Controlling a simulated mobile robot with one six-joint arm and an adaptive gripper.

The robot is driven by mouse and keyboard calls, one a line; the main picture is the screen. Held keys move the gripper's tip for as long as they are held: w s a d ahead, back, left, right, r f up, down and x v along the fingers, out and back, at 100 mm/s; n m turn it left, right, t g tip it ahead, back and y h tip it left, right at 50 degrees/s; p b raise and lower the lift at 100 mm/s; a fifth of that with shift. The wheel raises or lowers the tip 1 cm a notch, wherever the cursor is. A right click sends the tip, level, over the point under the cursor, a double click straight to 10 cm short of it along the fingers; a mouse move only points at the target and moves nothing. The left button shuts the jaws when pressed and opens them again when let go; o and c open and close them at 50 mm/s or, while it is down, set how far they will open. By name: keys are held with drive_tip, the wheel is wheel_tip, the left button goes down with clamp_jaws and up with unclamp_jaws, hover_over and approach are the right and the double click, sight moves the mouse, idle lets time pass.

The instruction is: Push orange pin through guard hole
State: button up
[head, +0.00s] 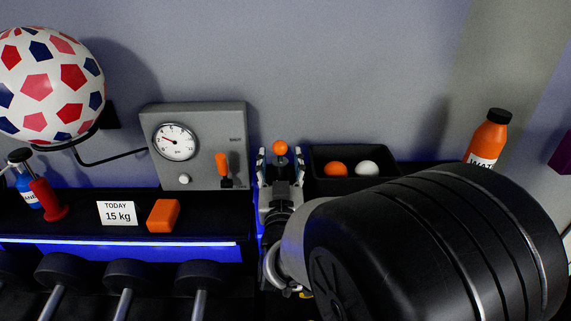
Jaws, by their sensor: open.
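An orange ball-shaped knob (281,147) on a short grey stem stands near the wall, just right of the grey gauge panel; it looks like the head of the orange pin. My gripper (281,156) is open, with one finger on each side of the knob and stem. From this view I cannot tell whether the fingers touch it. The guard hole cannot be made out; the gripper and arm cover the area below the knob. An orange lever handle (222,163) stands upright on the panel's lower right.
The grey panel (200,123) bears a dial. A black tray (319,157) to the right holds an orange and a white ball. An orange block (163,216), sign (117,213), red pump (47,200) and dumbbells are left. An orange bottle (488,137) stands right. My arm hides much lower right.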

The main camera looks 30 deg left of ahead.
drive_tip(key=shift+c, duration=0.6)
clamp_jaws()
